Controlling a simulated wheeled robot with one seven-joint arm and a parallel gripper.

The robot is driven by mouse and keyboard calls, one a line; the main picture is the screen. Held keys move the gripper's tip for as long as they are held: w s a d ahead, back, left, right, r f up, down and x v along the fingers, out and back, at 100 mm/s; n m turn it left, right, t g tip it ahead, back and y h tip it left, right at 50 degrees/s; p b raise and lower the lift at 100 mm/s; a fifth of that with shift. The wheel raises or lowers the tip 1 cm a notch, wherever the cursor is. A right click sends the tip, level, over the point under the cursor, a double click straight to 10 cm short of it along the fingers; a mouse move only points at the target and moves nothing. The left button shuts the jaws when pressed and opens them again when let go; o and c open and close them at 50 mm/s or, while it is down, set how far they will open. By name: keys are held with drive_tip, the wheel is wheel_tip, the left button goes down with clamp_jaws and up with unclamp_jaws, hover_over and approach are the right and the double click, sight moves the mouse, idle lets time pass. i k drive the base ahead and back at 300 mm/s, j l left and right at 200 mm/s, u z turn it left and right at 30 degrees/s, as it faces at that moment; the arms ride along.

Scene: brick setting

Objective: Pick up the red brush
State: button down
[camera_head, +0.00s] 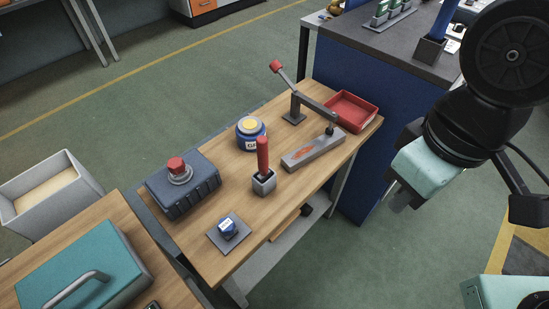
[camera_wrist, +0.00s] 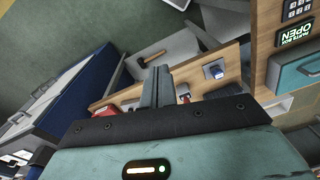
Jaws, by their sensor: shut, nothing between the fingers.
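The red brush (camera_head: 263,155) stands upright in a small grey square holder (camera_head: 264,184) near the middle of the wooden bench. Its red handle points up, and its lower end is hidden in the holder. My gripper (camera_head: 399,203), with a teal body, hangs to the right of the bench, well apart from the brush. Its grey fingers also show in the wrist view (camera_wrist: 157,86), shut together with nothing between them. A small red bit beside the fingers in the wrist view is too small to identify surely.
On the wooden bench (camera_head: 212,262) stand a blue jar (camera_head: 250,140), a lever press (camera_head: 297,107), a red tray (camera_head: 365,106), a grey block (camera_head: 313,151), a dark box with red knob (camera_head: 183,190) and a blue knob on a plate (camera_head: 228,228). A blue-sided counter (camera_head: 375,115) stands behind.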

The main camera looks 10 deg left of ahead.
sight(262, 145)
drive_tip(key=i+l, duration=0.1)
drive_tip(key=l, duration=0.4)
drive_tip(key=i+l+u, duration=0.15)
drive_tip(key=l, duration=0.3)
drive_tip(key=i+l, duration=0.1)
drive_tip(key=l, duration=0.4)
drive_tip(key=u, duration=2.1)
